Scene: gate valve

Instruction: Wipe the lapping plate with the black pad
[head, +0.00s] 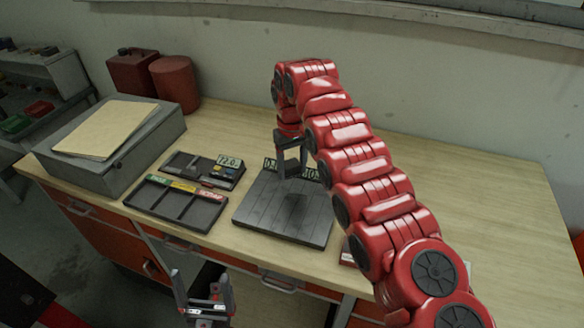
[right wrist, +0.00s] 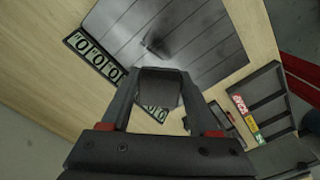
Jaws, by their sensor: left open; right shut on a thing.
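The lapping plate (head: 265,220) is a grey grooved square on the workbench, with dark smudges on its surface. It also fills the top of the right wrist view (right wrist: 205,55). My right gripper (head: 291,172) is shut on the black pad (right wrist: 158,88), a small dark block held between its fingers near the plate's back edge. The pad appears above the plate; I cannot tell whether it touches. My left gripper (head: 203,282) is open and empty, low in front of the bench's front edge.
Small number displays (head: 311,174) stand along the plate's back edge. A black tray with coloured labels (head: 176,207) and a smaller dark tray (head: 203,168) lie left of it. A grey box (head: 110,145) and red canisters (head: 175,84) stand further left.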

